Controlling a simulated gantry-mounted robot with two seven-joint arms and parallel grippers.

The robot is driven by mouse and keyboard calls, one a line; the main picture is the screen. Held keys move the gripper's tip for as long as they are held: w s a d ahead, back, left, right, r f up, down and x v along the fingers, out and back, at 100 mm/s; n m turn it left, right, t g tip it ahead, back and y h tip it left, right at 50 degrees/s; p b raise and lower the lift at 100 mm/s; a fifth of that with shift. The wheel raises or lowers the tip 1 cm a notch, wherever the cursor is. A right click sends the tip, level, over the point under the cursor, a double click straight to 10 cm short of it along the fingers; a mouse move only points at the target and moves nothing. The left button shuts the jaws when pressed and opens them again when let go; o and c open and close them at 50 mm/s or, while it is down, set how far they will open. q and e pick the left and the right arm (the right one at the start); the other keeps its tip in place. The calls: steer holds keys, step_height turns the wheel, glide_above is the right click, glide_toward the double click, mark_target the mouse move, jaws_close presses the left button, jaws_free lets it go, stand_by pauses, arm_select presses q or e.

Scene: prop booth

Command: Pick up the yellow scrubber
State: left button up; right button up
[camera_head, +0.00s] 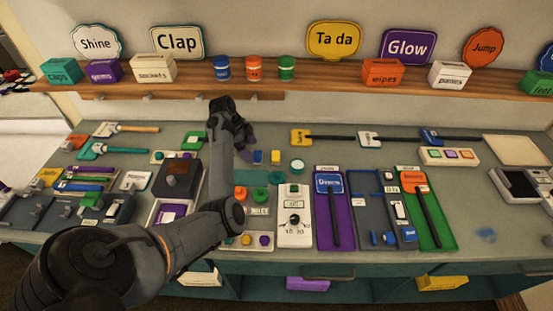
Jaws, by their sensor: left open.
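A yellow-headed tool with a long dark handle (301,138) lies at the back of the counter, its handle running to the right. It looks like the yellow scrubber, though its label is too small to read. My left gripper (243,138) is to the left of the yellow head, apart from it, pointing down over the back of the counter. It is open and I see nothing held in it. My right gripper is not in view.
White-headed (368,139) and blue-headed (430,135) tools with dark handles lie to the right in the same row. A white dial box (295,218), a purple tray (331,222) and a green tray (428,222) fill the front. A wooden shelf (330,76) with boxes and cans overhangs behind.

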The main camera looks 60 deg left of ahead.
mark_target(276, 155)
arm_select(q)
steer(key=w+d, duration=0.1)
steer(key=w, duration=0.1)
steer(key=w+d, duration=0.1)
steer(key=w, duration=0.1)
steer(key=shift+d, duration=0.3)
steer(key=w+d, duration=0.2)
steer(key=w, duration=0.1)
steer(key=shift+w+d+f, duration=0.1)
steer(key=shift+f, duration=0.6)
steer(key=shift+w+d+f, duration=0.1)
steer(key=shift+w+f, duration=0.1)
steer(key=shift+f, duration=0.5)
steer(key=c, duration=1.1)
steer(key=shift+c, duration=0.2)
steer(key=shift+r, duration=0.1)
